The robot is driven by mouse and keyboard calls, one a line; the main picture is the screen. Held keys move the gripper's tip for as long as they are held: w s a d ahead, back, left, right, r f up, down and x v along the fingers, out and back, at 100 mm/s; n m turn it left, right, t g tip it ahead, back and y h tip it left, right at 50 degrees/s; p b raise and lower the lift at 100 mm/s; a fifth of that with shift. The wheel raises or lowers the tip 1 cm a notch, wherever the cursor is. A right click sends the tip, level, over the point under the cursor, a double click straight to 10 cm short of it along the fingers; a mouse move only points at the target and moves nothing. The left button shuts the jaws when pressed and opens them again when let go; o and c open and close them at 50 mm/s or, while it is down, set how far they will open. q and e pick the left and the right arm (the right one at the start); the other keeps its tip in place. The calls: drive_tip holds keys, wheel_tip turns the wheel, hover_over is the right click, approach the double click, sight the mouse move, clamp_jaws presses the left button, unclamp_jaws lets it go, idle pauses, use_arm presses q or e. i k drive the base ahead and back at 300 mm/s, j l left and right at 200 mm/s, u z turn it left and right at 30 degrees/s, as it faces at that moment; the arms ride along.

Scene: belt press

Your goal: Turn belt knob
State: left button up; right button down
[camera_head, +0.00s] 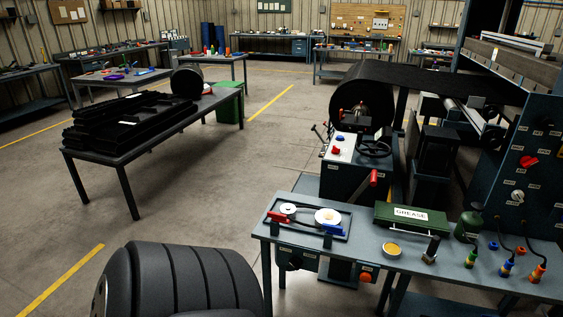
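No label I can read marks the belt knob, so I cannot tell which knob it is. A dark blue control panel (542,150) at the right edge carries a red knob (528,162) and a pale round knob (517,196) below it. A dark knob (295,263) and an orange-red knob (366,277) sit on boxes below the front edge of the near table. A grey machine box (340,150) beside the black belt roll (347,84) has a red button (336,150) and a dark handwheel (375,149). Neither of my grippers is in view.
The near table (450,268) holds a small tray (308,232), a green grease box (405,219) and several coloured connectors. A long dark table (150,147) with black parts stands at left. A large black ribbed shape (190,280) fills the bottom left. Open floor (235,185) lies between.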

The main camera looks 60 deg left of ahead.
sight(296, 262)
drive_tip(key=u, duration=1.85)
